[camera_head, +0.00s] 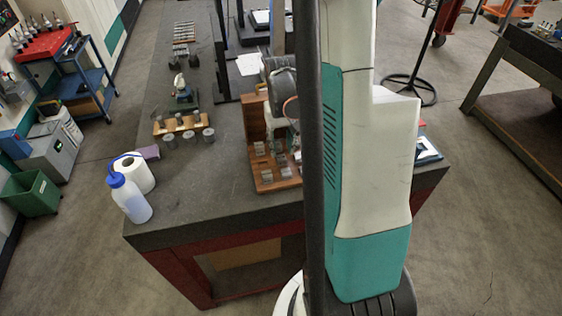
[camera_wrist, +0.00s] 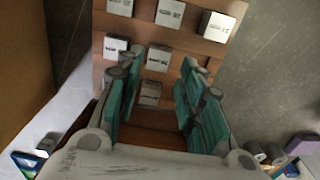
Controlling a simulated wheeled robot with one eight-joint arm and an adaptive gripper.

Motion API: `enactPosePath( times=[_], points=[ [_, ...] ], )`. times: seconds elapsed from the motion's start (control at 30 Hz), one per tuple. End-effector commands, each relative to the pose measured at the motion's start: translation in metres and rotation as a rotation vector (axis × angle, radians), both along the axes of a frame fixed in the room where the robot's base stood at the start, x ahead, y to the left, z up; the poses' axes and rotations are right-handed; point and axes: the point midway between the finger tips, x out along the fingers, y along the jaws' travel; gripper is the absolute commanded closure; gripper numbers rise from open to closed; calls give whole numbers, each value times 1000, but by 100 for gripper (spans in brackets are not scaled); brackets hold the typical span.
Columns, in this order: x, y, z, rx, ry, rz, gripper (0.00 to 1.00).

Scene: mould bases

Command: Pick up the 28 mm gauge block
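Several metal gauge blocks stand in rows in a wooden case (camera_head: 268,187). In the wrist view one block (camera_wrist: 150,93) shows between the fingers of my gripper (camera_wrist: 160,76), and another block (camera_wrist: 158,59) lies just beyond it. More blocks, such as the left one (camera_wrist: 115,47) and the far right one (camera_wrist: 217,26), sit farther up the case. Their markings are too small to read, so I cannot tell which is 28 mm. My gripper is open over the case, with nothing visibly held. My arm hides part of the case in the head view.
The raised lid (camera_head: 255,117) of the case stands behind the blocks. The bench is clear left of the case.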

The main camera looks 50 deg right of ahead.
Motion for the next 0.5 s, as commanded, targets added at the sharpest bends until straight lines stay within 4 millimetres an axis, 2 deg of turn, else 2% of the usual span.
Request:
enactPosePath(
  times=[0.17,0.4,0.5],
  points=[
    [1,-1,-12,0,0,0,65],
    [3,-4,-46,0,0,1,65],
    [3,-4,-54,0,0,1,65]
  ],
)
